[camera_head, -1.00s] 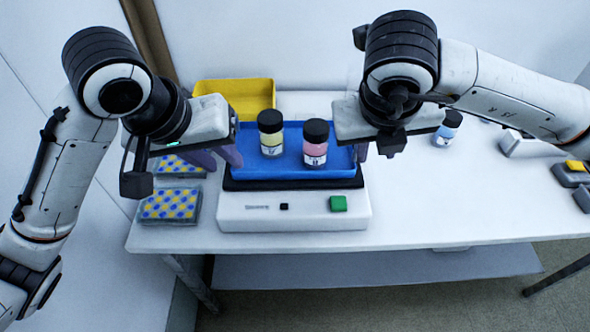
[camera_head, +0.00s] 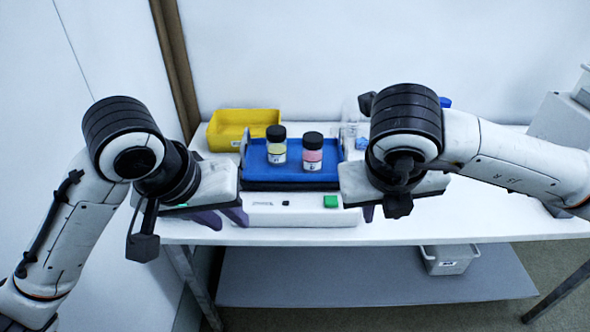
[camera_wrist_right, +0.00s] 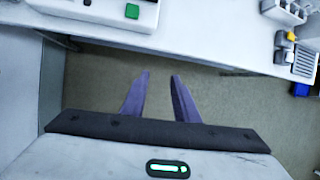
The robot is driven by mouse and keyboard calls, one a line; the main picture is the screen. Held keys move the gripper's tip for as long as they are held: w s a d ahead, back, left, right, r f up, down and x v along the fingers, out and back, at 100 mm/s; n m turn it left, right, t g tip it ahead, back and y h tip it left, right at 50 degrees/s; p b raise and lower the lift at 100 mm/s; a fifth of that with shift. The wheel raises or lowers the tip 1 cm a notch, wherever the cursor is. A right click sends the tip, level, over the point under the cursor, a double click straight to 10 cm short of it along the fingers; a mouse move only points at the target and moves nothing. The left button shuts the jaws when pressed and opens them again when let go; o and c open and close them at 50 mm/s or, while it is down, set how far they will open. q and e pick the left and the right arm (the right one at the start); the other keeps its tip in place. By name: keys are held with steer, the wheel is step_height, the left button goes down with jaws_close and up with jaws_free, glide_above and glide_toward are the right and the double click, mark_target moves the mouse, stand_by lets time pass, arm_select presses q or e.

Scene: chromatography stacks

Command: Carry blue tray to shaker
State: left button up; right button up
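The blue tray (camera_head: 258,176) sits on the dark top of the white shaker (camera_head: 300,217) in the head view. It holds a yellow-labelled bottle (camera_head: 277,150) and a pink-labelled bottle (camera_head: 312,155), both upright with black caps. My left gripper (camera_head: 222,217) is in front of the shaker's left end, apart from the tray, its purple fingers spread and empty. My right gripper (camera_head: 368,213) is by the shaker's right end, partly hidden by its own body. In the right wrist view its two fingers (camera_wrist_right: 160,78) are apart with only floor between them.
A yellow tray (camera_head: 240,121) stands behind and left of the shaker. The white table (camera_head: 470,215) is clear to the right at its front. A grey bin (camera_head: 449,262) sits on the lower shelf (camera_head: 375,275). Grey equipment (camera_head: 565,128) stands at the far right.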

steer(key=w+v, duration=0.1)
steer(key=v, duration=1)
steer(key=shift+r, duration=0.3)
steer(key=shift+a+f, duration=0.1)
steer(key=shift+a, duration=0.05)
